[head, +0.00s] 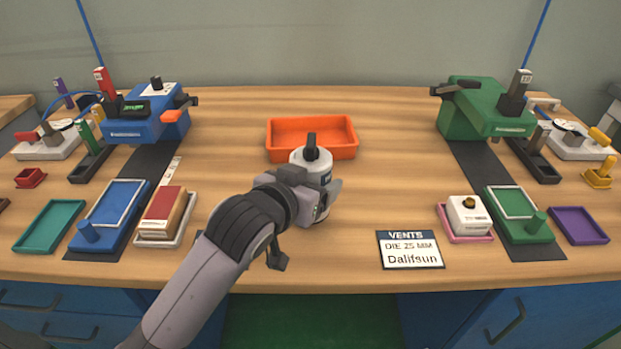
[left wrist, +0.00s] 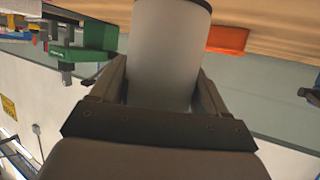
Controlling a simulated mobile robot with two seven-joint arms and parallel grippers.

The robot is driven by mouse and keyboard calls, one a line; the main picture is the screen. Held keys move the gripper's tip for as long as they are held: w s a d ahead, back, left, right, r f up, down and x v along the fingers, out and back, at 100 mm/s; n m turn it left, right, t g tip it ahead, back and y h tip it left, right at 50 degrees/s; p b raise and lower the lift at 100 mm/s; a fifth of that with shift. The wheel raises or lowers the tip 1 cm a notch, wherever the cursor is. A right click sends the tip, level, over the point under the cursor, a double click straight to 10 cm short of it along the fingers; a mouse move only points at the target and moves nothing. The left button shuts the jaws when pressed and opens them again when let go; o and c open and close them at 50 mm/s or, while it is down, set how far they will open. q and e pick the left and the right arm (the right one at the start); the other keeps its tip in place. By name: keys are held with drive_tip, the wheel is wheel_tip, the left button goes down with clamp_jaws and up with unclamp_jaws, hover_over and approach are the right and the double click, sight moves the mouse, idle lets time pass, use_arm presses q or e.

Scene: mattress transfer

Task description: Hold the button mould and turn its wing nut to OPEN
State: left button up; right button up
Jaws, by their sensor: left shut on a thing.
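The button mould (head: 315,169) is a pale grey-white cylinder near the middle of the table, with a dark wing nut (head: 311,148) on top. The wing nut's marking cannot be read. My left gripper (head: 325,193) is shut on the mould's side from the front left. In the left wrist view the mould's pale body (left wrist: 165,50) is upside down between the two fingers of my left gripper (left wrist: 160,88). The mould looks upright; whether it touches the table is hard to tell. My right gripper is in neither view.
An orange tray (head: 350,150) stands just behind the mould. A blue press (head: 140,125) is at the back left and a green press (head: 475,115) at the back right. A VENTS sign (head: 409,262) lies at the front. The table between the mould and the green press is clear.

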use_arm(q)
drive_tip(key=shift+f+b, duration=0.4)
drive_tip(key=shift+f, duration=0.45)
drive_tip(key=shift+f, duration=0.5)
